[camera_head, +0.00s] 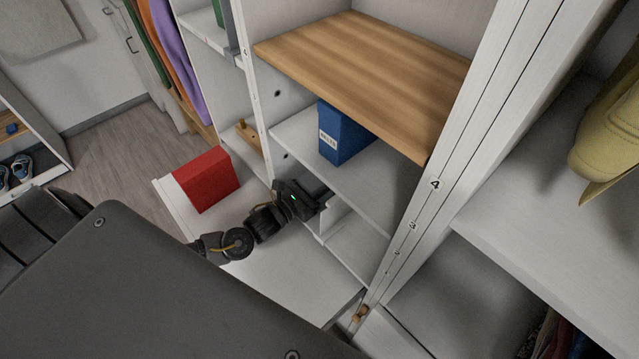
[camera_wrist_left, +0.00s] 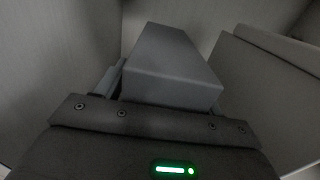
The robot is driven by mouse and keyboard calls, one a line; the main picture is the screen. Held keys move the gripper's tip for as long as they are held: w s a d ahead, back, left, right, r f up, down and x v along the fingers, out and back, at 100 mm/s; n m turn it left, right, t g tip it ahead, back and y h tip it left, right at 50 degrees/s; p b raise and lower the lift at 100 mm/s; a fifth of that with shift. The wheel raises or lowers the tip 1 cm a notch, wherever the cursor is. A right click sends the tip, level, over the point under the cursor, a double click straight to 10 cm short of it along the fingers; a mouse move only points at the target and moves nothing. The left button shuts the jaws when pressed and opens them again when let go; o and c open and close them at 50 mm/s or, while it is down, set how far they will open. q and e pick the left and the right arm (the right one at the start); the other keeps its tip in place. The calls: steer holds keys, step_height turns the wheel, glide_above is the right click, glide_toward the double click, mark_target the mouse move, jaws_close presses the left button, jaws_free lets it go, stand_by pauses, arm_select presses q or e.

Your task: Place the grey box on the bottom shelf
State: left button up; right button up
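The grey box (camera_wrist_left: 172,62) fills the middle of the left wrist view, just in front of my left gripper's palm. In the head view my left gripper (camera_head: 318,198) reaches into the opening of the white cubby shelving, beside the front edge of a white shelf (camera_head: 345,186). A lower white compartment floor (camera_head: 358,248) shows to its right. The box is mostly hidden there. My right gripper is not in view.
A blue box (camera_head: 342,132) stands on the white shelf, under a wooden shelf (camera_head: 370,72). A red box (camera_head: 207,179) sits on the white bench (camera_head: 285,275) left of my arm. A numbered upright post (camera_head: 440,170) bounds the cubby on the right.

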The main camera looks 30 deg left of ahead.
arm_select(q)
steer(key=shift+o, duration=0.3)
steer(key=shift+r, duration=0.15)
steer(key=b+v, duration=0.1)
steer(key=v, duration=1)
steer(key=shift+s+a, duration=0.2)
steer(key=shift+s, duration=0.25)
steer(key=shift+r, duration=0.1)
